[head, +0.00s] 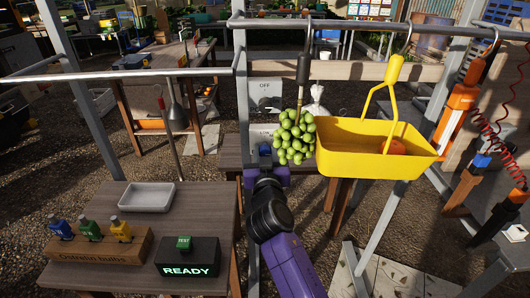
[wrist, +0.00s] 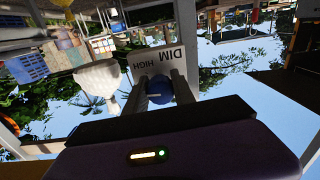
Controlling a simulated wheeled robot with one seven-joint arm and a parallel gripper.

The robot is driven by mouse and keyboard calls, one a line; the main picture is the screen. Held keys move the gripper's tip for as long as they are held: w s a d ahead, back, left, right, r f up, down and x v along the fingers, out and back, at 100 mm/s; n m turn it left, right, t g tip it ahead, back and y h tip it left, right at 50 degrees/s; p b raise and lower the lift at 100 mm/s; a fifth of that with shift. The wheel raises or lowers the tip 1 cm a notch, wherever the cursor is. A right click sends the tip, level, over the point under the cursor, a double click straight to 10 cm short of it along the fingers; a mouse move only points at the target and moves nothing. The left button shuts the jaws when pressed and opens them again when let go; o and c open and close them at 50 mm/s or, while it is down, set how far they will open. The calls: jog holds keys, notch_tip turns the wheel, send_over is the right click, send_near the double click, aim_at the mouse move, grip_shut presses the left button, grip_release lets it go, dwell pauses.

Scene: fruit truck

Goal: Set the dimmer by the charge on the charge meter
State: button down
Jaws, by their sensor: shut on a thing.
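The dimmer is a pale panel (wrist: 155,65) marked DIM and HIGH in the wrist view, with a blue knob (wrist: 160,91). My gripper (wrist: 158,92) has its fingers on both sides of the knob and is shut on it. In the head view my gripper (head: 265,158) is at a blue piece beneath a grey panel marked OFF (head: 264,90). My gripper and the green grapes hide part of the lower panel. I cannot make out a charge meter in either view. A black box (head: 188,270) reads READY and has a green TEST block (head: 184,243) on top.
Green grapes (head: 293,137) hang beside my gripper. A yellow basket (head: 370,150) hangs to their right, holding an orange item. On the left table are a white tray (head: 146,196) and a wooden rack (head: 90,246) with several coloured bulbs. Metal rails and posts surround my arm.

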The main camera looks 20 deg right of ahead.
aim_at(265, 155)
jog(key=shift+n, duration=1.2)
jog(key=shift+f, duration=0.1)
jog(key=c, duration=1.1)
grip_release()
jog(key=shift+o, duration=0.2)
jog(key=v, duration=0.6)
jog(key=shift+s+a, duration=0.1)
jog(key=shift+s, duration=0.3)
jog(key=shift+s+a, duration=0.1)
jog(key=shift+s, duration=0.4)
